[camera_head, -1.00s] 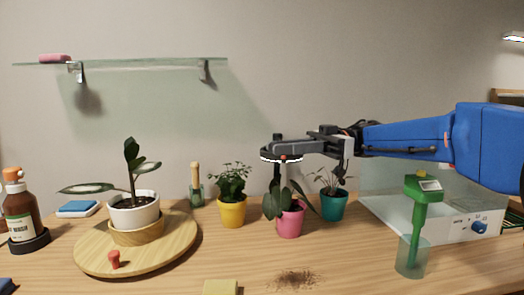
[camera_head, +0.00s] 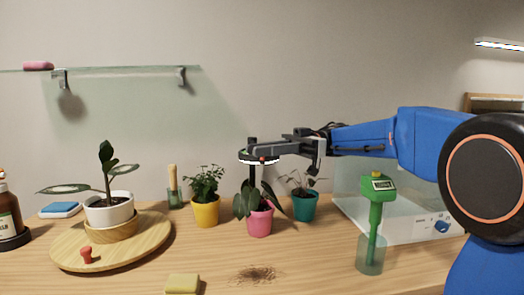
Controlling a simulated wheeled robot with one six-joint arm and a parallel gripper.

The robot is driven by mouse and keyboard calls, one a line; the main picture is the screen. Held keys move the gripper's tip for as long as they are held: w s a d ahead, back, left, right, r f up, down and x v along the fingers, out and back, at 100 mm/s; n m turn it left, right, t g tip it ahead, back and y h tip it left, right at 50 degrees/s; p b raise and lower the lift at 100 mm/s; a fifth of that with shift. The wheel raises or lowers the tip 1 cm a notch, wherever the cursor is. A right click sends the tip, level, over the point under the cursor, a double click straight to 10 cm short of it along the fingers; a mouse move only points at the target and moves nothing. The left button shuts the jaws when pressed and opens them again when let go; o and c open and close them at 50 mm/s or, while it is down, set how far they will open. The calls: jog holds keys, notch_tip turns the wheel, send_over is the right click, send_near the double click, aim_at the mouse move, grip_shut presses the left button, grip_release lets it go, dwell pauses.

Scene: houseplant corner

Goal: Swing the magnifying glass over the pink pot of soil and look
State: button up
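The pink pot (camera_head: 260,223) stands on the wooden table, and a plant with broad drooping leaves shows at it. Above it is a flat round head with a dark rim and a bright white lower edge, which looks like the magnifying glass (camera_head: 260,162). A dark upright post shows by this head, partly behind the leaves. My gripper (camera_head: 262,150) reaches in from the right, level with the head, its dark fingers overlapping it in the picture. I cannot tell whether the fingers grip the head. The pot's soil is hidden.
A yellow pot (camera_head: 206,213) and a teal pot (camera_head: 305,207) stand either side. A green meter (camera_head: 377,205) stands in a clear cup at right, before a clear box (camera_head: 405,220). Spilled soil (camera_head: 257,274) and a yellow sponge (camera_head: 183,285) lie in front. A round wooden board (camera_head: 150,250) is left.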

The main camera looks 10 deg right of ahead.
jog(key=o, duration=0.3)
jog(key=shift+o, duration=0.2)
notch_tip(320, 180, up, 10)
dwell(0.4)
dwell(2.2)
